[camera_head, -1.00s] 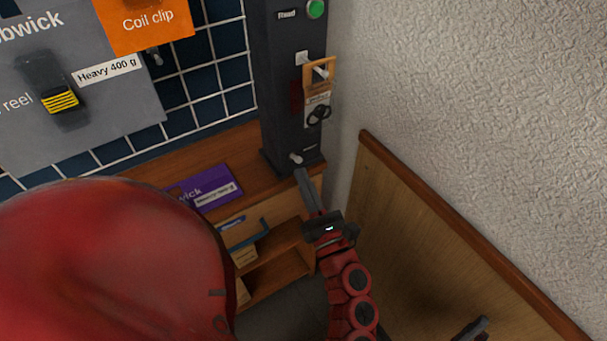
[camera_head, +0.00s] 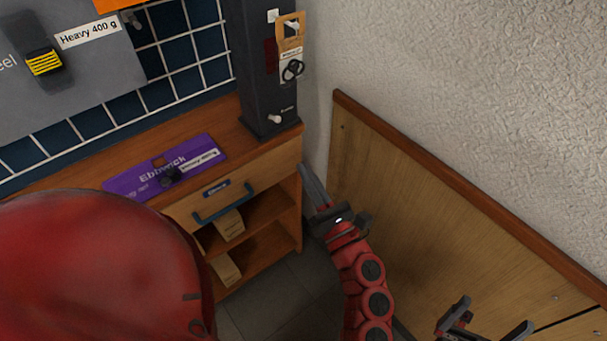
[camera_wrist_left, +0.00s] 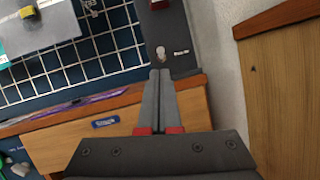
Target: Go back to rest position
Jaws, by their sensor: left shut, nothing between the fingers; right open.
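My left gripper (camera_head: 312,186) is shut and empty in the head view, in front of the cabinet's right end and below the dark column. Its closed fingers (camera_wrist_left: 159,98) also show in the left wrist view, pointing up toward the column's foot and overlapping the cabinet edge in the picture; contact cannot be told. My right gripper (camera_head: 490,318) shows at the bottom right of the head view, with its two fingers apart and nothing between them, in front of the wood panelling. A large red part of my own body covers the lower left of the head view.
The dark column (camera_head: 262,75) stands on the wooden cabinet top (camera_head: 228,140), with a tag (camera_head: 291,62) hanging from it. A purple card (camera_head: 150,172) lies on the top. A drawer (camera_head: 243,183) and shelves with boxes (camera_head: 228,226) are below. Wood panelling (camera_head: 420,210) bounds the right.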

